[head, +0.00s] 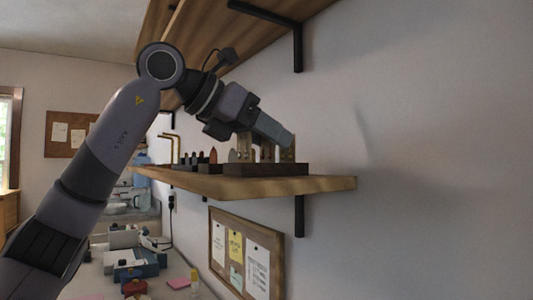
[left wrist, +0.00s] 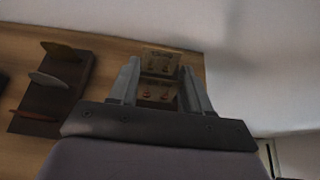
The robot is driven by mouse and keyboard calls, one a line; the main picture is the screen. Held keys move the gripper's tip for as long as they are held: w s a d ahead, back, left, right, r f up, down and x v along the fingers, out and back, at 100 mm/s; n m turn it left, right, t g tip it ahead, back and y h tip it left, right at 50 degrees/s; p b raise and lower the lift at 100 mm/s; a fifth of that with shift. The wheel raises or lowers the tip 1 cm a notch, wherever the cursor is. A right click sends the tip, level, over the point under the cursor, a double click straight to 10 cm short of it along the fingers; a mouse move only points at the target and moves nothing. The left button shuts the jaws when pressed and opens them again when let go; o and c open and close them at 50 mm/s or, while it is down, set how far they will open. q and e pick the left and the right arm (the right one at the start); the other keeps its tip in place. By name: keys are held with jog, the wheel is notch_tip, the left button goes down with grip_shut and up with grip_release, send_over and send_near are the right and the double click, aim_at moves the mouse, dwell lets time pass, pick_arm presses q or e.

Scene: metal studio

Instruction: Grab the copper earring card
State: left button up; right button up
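In the left wrist view the two fingers of my left gripper (left wrist: 159,66) are spread apart. Between them show a tan card with reddish copper-coloured drops (left wrist: 156,96) and, farther off, a tan card with darker earrings (left wrist: 160,62). I cannot tell whether a finger touches either card. My right gripper is not in view.
The wooden shelf (head: 325,184) ends just right of the stand; the wall is close behind. A dark rack (left wrist: 48,100) with several thin pointed pieces stands to the left on the shelf. Another wooden shelf (head: 235,25) hangs above. A pinboard (head: 218,247) hangs below.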

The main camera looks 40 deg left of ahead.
pick_arm(q)
jog(key=shift+c, duration=0.9)
